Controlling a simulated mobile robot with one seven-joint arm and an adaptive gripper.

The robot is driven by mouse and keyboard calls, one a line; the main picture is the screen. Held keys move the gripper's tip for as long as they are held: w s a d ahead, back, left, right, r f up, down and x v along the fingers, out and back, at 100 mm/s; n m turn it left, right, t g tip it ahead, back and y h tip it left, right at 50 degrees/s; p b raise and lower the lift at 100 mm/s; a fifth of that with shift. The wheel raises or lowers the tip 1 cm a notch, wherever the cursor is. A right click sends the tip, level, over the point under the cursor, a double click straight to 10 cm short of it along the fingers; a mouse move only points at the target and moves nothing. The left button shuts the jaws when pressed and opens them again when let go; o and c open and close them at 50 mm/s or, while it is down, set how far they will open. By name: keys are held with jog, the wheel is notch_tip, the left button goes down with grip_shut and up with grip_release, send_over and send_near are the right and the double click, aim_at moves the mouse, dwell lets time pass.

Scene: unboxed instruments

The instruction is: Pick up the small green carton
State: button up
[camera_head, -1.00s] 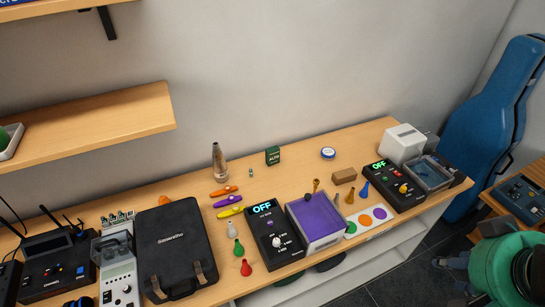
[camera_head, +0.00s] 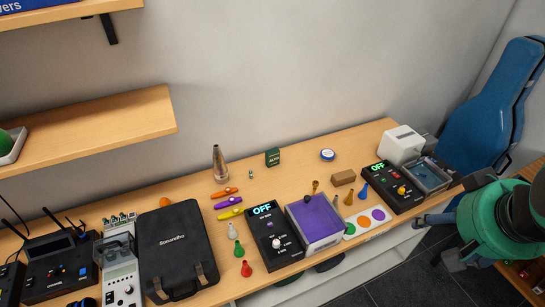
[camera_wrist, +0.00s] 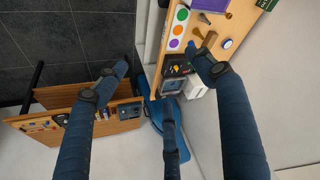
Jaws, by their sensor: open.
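The small green carton (camera_head: 272,157) stands upright near the back of the wooden table in the head view, close to the wall, with clear space around it. A dark green piece at the top right edge of the wrist view (camera_wrist: 266,4) may be the same carton, but it is cut off. My gripper (camera_wrist: 158,70) is open and empty, its blue-grey fingers spread wide in the wrist view. In the head view my gripper (camera_head: 429,238) is at the right, by the table's front right end, far from the carton.
A brown block (camera_head: 343,178), purple-lined box (camera_head: 316,224) and white device (camera_head: 402,144) are nearer my gripper. A wooden shelf (camera_head: 90,125) juts out upper left.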

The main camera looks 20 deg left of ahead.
jog(key=w+a+r+n+y+p, duration=0.1)
jog(key=w+a+r+p, duration=0.1)
jog(key=w+a, duration=0.45)
jog(key=w+a+r+n+p, duration=0.2)
jog(key=w+a, duration=0.1)
jog(key=w, duration=0.7)
jog(key=n+g+y+p, duration=0.25)
jog(key=n+p, duration=0.35)
jog(key=p, duration=0.5)
send_over(273, 151)
jog(key=s+d, duration=0.3)
jog(key=d, duration=0.1)
notch_tip(273, 151, down, 28)
jog(key=shift+a+h, duration=0.1)
jog(key=shift+h, duration=0.15)
jog(key=shift+f, duration=0.1)
jog(key=shift+p+x, duration=0.7)
jog(key=shift+x, duration=3.45)
jog(key=shift+s+f, duration=0.1)
jog(key=shift+f, duration=0.05)
